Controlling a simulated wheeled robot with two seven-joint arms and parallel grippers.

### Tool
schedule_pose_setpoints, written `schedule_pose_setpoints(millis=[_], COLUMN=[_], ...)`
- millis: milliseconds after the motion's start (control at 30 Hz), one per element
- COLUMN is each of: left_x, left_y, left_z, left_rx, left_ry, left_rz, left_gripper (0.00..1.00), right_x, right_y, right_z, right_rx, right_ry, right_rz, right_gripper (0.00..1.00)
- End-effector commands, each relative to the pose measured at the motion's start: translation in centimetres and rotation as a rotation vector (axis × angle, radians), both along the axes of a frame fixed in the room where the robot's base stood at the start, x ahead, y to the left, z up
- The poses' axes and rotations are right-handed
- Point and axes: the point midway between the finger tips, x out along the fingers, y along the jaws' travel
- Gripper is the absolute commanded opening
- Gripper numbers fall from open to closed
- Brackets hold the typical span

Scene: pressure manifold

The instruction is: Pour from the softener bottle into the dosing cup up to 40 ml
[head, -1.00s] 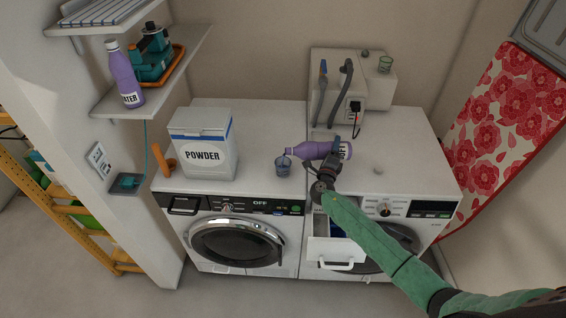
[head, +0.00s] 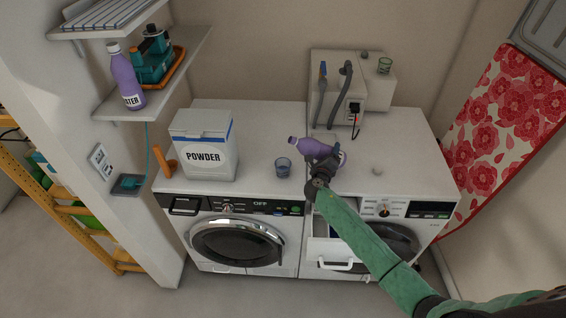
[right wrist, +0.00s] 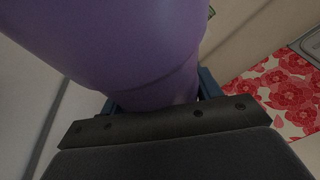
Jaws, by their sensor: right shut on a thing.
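The purple softener bottle (head: 311,147) is held in the air over the machine tops in the head view, tilted with its mouth up to the left. My right gripper (head: 325,165) is shut on it. In the right wrist view the purple bottle (right wrist: 130,45) fills the space ahead of the gripper (right wrist: 155,105). The dosing cup (head: 283,167), small and bluish clear, stands on the left machine's top, left of and below the bottle's mouth. The bottle and cup are apart. The liquid level in the cup is too small to read. My left gripper is not in view.
A white POWDER box (head: 203,146) stands left of the cup. The washer drawer (head: 335,252) is open below my right arm. A grey unit with hoses (head: 350,90) stands behind. Another purple bottle (head: 126,78) is on the wall shelf (head: 185,75).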

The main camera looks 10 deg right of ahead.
Motion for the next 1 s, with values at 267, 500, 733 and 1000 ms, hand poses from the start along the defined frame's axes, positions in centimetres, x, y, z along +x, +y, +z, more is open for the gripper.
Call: schedule_pose_setpoints(millis=[267, 500, 733, 1000], left_x=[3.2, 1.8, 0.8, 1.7], left_y=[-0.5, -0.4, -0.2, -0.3], left_z=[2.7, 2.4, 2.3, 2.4], left_rx=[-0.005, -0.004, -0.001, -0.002], left_ry=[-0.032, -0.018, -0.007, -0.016], left_rz=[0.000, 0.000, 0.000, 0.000], left_gripper=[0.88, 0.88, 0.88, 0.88], right_x=[0.2, 0.3, 0.4, 0.6], right_y=[1.6, 3.5, 4.5, 6.2], right_z=[0.7, 0.4, 0.5, 0.0], right_rx=[0.153, 0.379, 0.592, 0.831], right_ry=[-0.014, -0.033, -0.051, -0.071], right_rz=[0.000, 0.001, 0.002, 0.003], right_gripper=[0.23, 0.23, 0.23, 0.23])
